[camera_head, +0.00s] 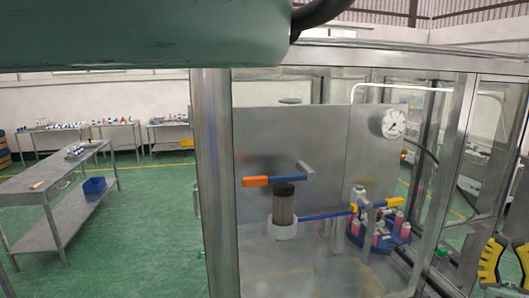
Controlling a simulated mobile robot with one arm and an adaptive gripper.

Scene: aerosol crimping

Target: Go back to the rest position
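My gripper (508,246) shows at the lower right edge of the picture, partly cut off. Its two yellow and black fingers stand apart with a gap between them, and I see nothing held there. It is at the right of the metal-framed machine cabinet (217,180), outside the frame post. A large grey-green part of my own arm crosses the top left of the view.
Inside the cabinet are a dark cylinder (283,208) on a white base, orange and blue levers (257,181), a pressure gauge (394,123) and several pink bottles (398,222). A steel table (35,197) with a blue bin (94,186) stands left. Green floor (150,235) between is clear.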

